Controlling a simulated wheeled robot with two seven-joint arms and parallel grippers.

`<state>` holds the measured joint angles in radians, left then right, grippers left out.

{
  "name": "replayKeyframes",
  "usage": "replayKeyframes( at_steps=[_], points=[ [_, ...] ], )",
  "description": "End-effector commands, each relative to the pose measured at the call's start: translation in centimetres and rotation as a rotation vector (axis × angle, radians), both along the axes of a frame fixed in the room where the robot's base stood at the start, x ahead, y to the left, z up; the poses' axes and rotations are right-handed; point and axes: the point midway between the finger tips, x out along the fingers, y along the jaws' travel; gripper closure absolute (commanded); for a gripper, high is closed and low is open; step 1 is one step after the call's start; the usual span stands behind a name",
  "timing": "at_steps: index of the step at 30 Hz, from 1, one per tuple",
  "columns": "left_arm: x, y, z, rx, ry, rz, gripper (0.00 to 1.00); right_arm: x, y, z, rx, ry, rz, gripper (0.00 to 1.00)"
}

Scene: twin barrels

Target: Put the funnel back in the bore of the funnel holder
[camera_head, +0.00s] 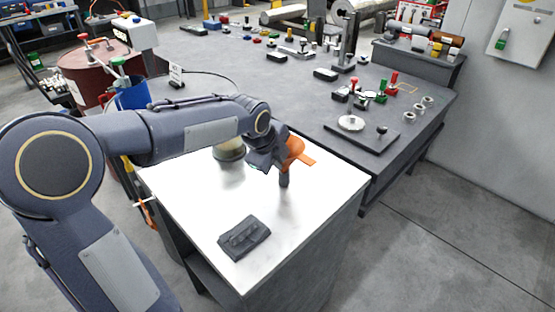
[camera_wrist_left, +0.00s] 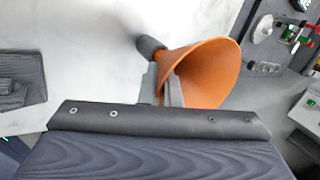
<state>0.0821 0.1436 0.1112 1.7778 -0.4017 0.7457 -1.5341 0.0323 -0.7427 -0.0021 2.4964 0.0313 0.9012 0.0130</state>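The orange funnel (camera_head: 295,146) is above the white table top, its wide mouth showing in the left wrist view (camera_wrist_left: 218,75). My left gripper (camera_head: 277,158) is at its side; in the left wrist view the grey fingertips (camera_wrist_left: 161,88) are close together with orange between them, so they appear shut on the funnel. A short dark post (camera_head: 284,180), which looks like the funnel holder, is right below the funnel; it also shows in the left wrist view (camera_wrist_left: 150,46). Its bore is hidden, and I cannot tell whether the spout is in it. My right gripper is out of view.
A dark grey block (camera_head: 244,238) lies near the front of the white table (camera_head: 310,210). A round container (camera_head: 229,150) stands behind my left forearm. A grey workbench (camera_head: 400,155) with several small parts adjoins at the back right. A blue container (camera_head: 131,94) and red barrel (camera_head: 95,72) stand left.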

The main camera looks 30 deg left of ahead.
Motion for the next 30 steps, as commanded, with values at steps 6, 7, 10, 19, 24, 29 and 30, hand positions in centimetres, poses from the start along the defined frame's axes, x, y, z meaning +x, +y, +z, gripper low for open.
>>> replayKeyframes(
  at_steps=[6, 7, 10, 19, 24, 29, 30],
  points=[
    [0.0, 0.0, -0.7, 0.000, 0.000, 0.000, 1.00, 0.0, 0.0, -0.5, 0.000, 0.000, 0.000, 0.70],
    [0.0, 0.0, -0.8, 0.000, 0.000, 0.000, 1.00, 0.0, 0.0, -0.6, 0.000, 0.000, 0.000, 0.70],
    [0.0, 0.0, -1.0, 0.000, 0.000, 0.000, 1.00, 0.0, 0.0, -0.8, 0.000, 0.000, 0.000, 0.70],
    [0.0, 0.0, -1.4, 0.000, 0.000, 0.000, 0.89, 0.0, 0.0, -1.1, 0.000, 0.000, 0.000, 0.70],
    [0.0, 0.0, -1.4, 0.000, 0.000, 0.000, 0.71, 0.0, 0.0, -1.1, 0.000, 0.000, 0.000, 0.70],
    [0.0, 0.0, -1.4, 0.000, 0.000, 0.000, 0.71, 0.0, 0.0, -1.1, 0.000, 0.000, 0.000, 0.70],
    [0.0, 0.0, -1.4, 0.000, 0.000, 0.000, 0.71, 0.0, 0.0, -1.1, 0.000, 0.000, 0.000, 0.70]
  ],
)
